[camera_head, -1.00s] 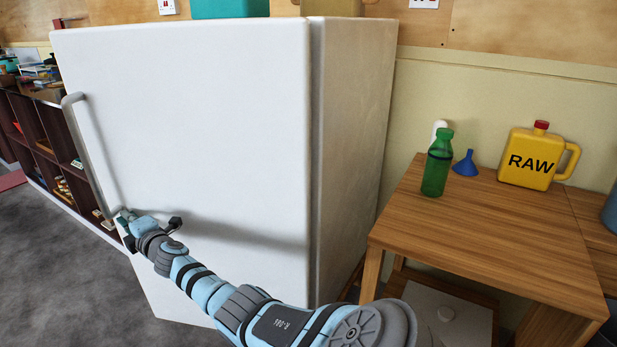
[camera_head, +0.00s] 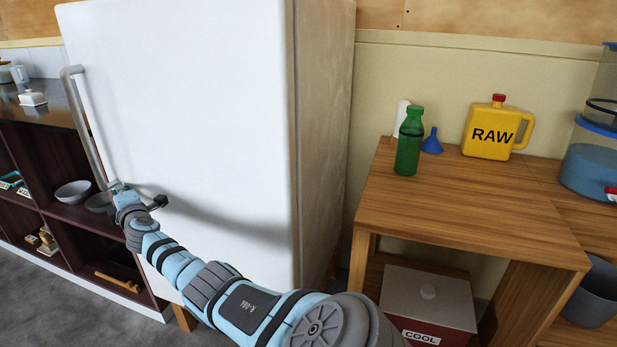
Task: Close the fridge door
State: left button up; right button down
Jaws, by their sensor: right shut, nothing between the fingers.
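The white fridge door (camera_head: 190,110) fills the left-centre, its broad front facing me. A thin seam runs down its right edge against the fridge body (camera_head: 325,140). The door looks flush or nearly flush there; I cannot tell whether a gap shows at its far left edge. The long grey handle (camera_head: 86,125) is on the door's left side. My right gripper (camera_head: 116,187) is shut and empty at the lower end of the handle, close to or touching it. Its fingertips are small and partly hidden. My left gripper is out of view.
A dark wooden shelf unit (camera_head: 35,165) with bowls (camera_head: 72,191) stands left of the fridge. On the right, a wooden table (camera_head: 450,215) holds a green bottle (camera_head: 409,142), blue funnel (camera_head: 432,141) and yellow RAW jug (camera_head: 491,132). A COOL box (camera_head: 428,300) sits below. Grey floor shows lower left.

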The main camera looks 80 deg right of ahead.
jog(key=shift+d+r, duration=0.15)
jog(key=shift+s+d+r, duration=0.1)
jog(key=shift+d, duration=0.05)
dwell(0.6)
